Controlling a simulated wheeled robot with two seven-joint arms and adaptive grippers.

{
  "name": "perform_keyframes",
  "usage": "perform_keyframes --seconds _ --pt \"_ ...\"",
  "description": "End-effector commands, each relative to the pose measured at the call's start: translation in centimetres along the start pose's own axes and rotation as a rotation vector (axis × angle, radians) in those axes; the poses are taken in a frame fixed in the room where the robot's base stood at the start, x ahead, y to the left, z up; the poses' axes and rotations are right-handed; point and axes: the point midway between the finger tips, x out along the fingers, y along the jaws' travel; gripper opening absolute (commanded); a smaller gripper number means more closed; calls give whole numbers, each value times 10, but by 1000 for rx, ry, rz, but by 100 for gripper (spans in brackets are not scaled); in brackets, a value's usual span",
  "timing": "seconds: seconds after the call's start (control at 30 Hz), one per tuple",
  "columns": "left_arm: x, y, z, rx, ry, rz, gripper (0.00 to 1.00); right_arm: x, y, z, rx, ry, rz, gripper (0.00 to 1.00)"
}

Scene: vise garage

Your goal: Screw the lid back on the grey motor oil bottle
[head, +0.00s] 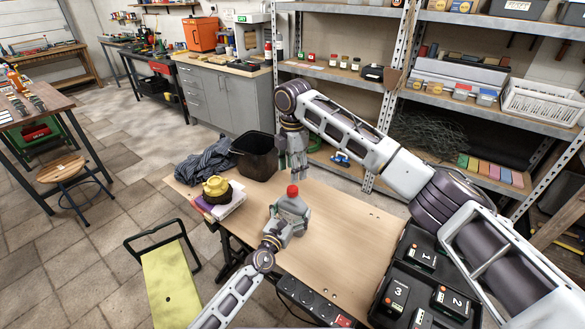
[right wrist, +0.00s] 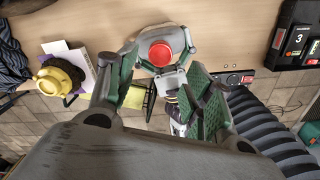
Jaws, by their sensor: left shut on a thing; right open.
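The grey motor oil bottle (head: 291,208) stands upright on the wooden workbench in the head view. A red lid (head: 292,191) sits on its top; I cannot tell how tight it is. My left gripper (head: 281,222) is shut on the bottle's body from the near side. My right gripper (head: 293,170) is open and empty, pointing down above and just behind the bottle. In the right wrist view the lid (right wrist: 159,53) shows from above, between and beyond the green-padded fingers, apart from them. Much of the bottle (right wrist: 180,42) is hidden there.
A black bin (head: 255,156), a dark cloth (head: 207,160) and a yellow object (head: 216,186) on a stack lie on the bench's left. A black case (head: 405,265) with numbered units is at right. A power strip (head: 312,300) lines the near edge. Bench right of the bottle is clear.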

Motion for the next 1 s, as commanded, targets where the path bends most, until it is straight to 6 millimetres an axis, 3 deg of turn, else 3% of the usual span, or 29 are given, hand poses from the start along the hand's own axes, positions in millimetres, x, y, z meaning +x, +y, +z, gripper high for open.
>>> perform_keyframes --seconds 0.57,1.0 --pt "0 0 -1 1 2 -1 25 7 0 0 -1 0 -2 51" --pt "0 0 -1 1 2 -1 25 52 -1 0 0 1 -3 51"
